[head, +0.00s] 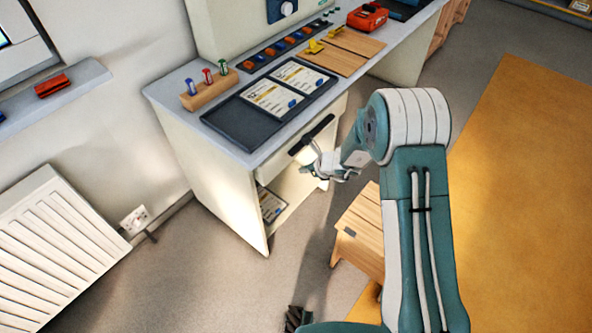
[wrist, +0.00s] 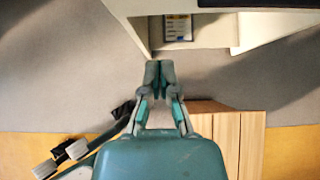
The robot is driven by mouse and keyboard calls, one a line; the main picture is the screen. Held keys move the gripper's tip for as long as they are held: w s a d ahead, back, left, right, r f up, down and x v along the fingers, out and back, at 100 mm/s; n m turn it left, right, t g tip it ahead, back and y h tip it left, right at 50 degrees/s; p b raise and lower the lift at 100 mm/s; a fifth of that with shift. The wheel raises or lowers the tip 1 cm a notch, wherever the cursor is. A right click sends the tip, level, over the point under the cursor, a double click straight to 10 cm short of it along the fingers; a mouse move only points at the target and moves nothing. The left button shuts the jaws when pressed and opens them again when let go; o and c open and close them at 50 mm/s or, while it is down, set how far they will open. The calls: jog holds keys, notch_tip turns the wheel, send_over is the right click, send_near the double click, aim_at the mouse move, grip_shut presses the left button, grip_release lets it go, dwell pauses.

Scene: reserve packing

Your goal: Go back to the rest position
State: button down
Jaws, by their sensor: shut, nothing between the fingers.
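My gripper (wrist: 159,72) is shut and empty, its fingertips together in the wrist view. In the head view my gripper (head: 312,172) is at the front of the desk, below the level of its top, close to the drawer front (head: 315,138) with a dark handle. I cannot tell whether it touches the desk. My teal and white arm reaches from the lower right of the head view towards the desk.
The desk top (head: 163,95) holds a dark tray (head: 237,128) with cards, a wooden block (head: 207,95) with coloured pieces, and a red case (head: 367,16). A wooden stool (head: 360,225) stands below my arm. A radiator (head: 55,245) is at left; grey floor lies between.

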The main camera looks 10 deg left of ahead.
jog(key=shift+v, duration=1.35)
jog(key=s+d+r+n, duration=0.2)
jog(key=s+r+n, duration=0.2)
jog(key=r, duration=0.4)
jog(key=s+d+r+n+g, duration=0.1)
jog(key=s+d+r+n, duration=0.15)
jog(key=r+n, duration=0.35)
jog(key=s+d+r+n, duration=0.1)
jog(key=s+r+n, duration=0.3)
jog(key=r, duration=0.5)
jog(key=s+d+r+n+t+h, duration=0.1)
jog(key=s+d+r+n+h, duration=0.3)
jog(key=s+d, duration=0.3)
jog(key=s+d+r+n+t+h, duration=0.1)
jog(key=s+d+r+n+h, duration=0.2)
jog(key=s, duration=1)
jog(key=d+r+n, duration=0.1)
jog(key=d+n, duration=0.2)
jog(key=d, duration=0.2)
jog(key=shift+s+d+r+h, duration=0.2)
jog(key=shift+d+r+h, duration=0.05)
jog(key=shift+h, duration=0.15)
